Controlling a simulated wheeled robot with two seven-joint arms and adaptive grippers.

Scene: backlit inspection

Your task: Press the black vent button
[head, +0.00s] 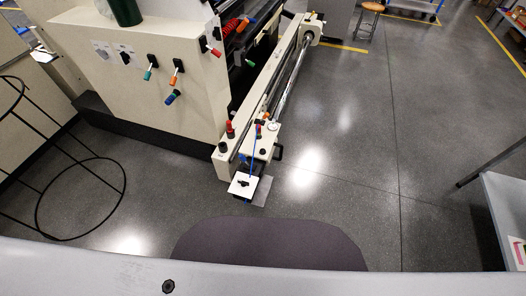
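A small round black piece (168,286) with a notched rim sits on the pale grey surface (420,284) along the bottom edge; I cannot tell whether it is the vent button. On the beige machine (190,100) a black knob (222,147) stands beside a red one (230,129). Another small black piece (243,183) is on a white plate at the end of the machine's arm. No label marks any of these as the vent button. Neither of my grippers is in view.
A dark purple-grey rounded shape (268,243) stands just beyond the pale surface. A black wire stand (80,195) is at the left. A grey table (506,205) is at the right edge. The grey floor (400,130) between machine and table is clear.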

